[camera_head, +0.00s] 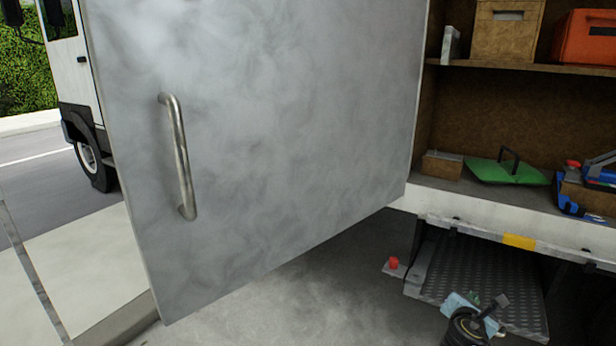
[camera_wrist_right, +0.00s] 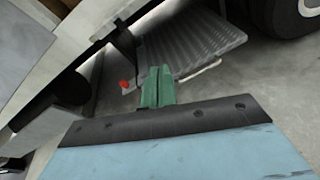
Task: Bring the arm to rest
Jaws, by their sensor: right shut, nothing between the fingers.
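My right gripper (camera_head: 476,300) is low at the bottom right of the head view, in front of the truck's metal step. In the right wrist view its two green fingers (camera_wrist_right: 157,87) are together, with nothing between them. It touches nothing that I can see. My left gripper is not in view. The large grey door (camera_head: 290,130) of the truck stands swung open across the head view. Its metal bar handle (camera_head: 182,155) is at the left of the panel, well apart from my right gripper.
The open compartment has an upper shelf (camera_head: 530,68) with boxes and a lower floor with a green item (camera_head: 508,173) and blue tools. The treaded step (camera_head: 480,275) sticks out below. A red knob (camera_head: 393,263) is beside it. Bare pavement (camera_head: 300,290) lies under the door.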

